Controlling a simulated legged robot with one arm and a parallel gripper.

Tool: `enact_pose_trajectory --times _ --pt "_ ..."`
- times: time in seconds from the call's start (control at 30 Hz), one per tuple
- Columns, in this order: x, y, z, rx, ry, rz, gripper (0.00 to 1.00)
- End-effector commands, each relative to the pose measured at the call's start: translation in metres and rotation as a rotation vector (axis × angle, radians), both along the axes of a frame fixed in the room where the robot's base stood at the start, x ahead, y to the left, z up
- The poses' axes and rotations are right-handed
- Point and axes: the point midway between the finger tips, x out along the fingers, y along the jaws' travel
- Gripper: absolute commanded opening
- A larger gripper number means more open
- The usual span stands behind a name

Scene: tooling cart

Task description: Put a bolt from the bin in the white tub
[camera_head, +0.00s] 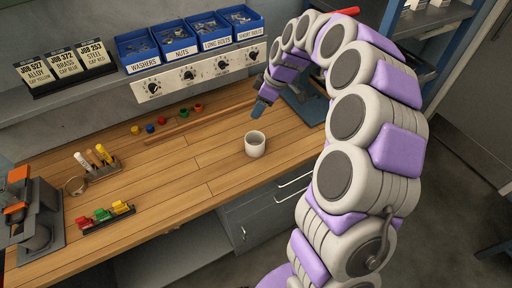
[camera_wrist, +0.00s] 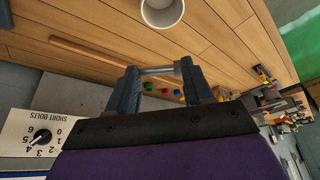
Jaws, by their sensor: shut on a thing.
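The white tub (camera_head: 255,145) stands upright on the wooden bench. Its open rim also shows at the top of the wrist view (camera_wrist: 162,10). My gripper (camera_head: 262,104) is above the bench, behind and slightly right of the tub, apart from it. In the wrist view my gripper (camera_wrist: 159,72) is shut on a grey bolt (camera_wrist: 158,71), which lies crosswise between the two fingertips. The blue long bolts bin (camera_head: 211,36) and short bolts bin (camera_head: 243,24) sit on the shelf at the back, holding small metal parts.
The washers bin (camera_head: 138,52) and nuts bin (camera_head: 174,40) stand left of the bolt bins, above a dial panel (camera_head: 190,76). A wooden rod (camera_head: 200,122) and several coloured caps (camera_head: 161,120) lie behind the tub. The bench around the tub is clear.

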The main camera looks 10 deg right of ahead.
Motion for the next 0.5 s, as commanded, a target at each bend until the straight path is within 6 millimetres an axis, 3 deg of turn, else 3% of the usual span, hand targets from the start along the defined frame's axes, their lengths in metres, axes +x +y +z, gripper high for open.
enact_pose_trajectory --times 0.2,0.5 --pt "-0.001 -0.021 -0.005 0.001 0.002 -0.035 0.21" --pt "-0.001 -0.025 -0.029 0.006 0.002 -0.034 0.21"
